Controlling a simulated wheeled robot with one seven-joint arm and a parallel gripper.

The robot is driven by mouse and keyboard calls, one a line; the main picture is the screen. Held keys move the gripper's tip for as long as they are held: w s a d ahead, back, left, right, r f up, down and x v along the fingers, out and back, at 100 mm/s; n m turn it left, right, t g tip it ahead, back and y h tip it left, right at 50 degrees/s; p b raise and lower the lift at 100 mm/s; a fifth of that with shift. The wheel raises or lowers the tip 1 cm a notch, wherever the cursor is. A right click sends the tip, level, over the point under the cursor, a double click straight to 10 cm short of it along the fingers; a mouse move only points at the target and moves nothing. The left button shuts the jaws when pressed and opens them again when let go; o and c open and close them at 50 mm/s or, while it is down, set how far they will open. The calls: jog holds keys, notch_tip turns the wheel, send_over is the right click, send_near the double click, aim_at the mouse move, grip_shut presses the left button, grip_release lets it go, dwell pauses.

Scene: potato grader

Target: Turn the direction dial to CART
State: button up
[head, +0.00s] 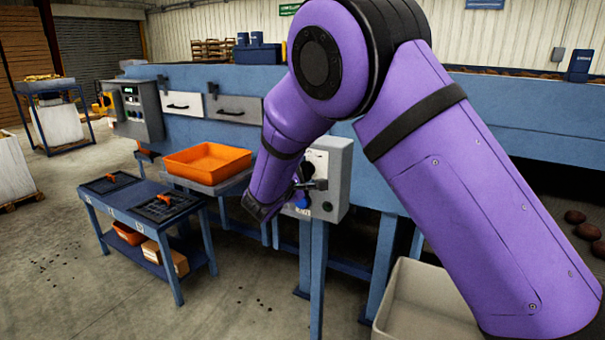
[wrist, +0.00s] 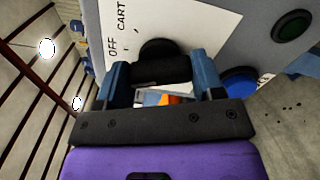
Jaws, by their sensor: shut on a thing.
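The direction dial (wrist: 158,48) is a black knob on a white plate (wrist: 190,28), which carries the printed words OFF and CART, seen sideways in the wrist view. My gripper (wrist: 162,78) has its two blue-grey fingers on either side of the knob and is shut on it. No pointer mark on the dial can be made out, so its setting cannot be told. In the head view the grey control box (head: 335,168) stands on blue legs, and my purple arm hides part of its face and most of the dial.
A blue button (wrist: 240,82) and a dark green button (wrist: 293,25) sit near the dial. An orange tray (head: 208,160) and a low blue table (head: 140,205) stand to the left. A pale bin (head: 425,300) is on the floor at lower right.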

jog(key=m, duration=1.2)
jog(key=shift+f+m, duration=0.1)
jog(key=shift+m, duration=0.2)
dwell(0.4)
jog(key=o, duration=0.9)
jog(key=v, duration=1.1)
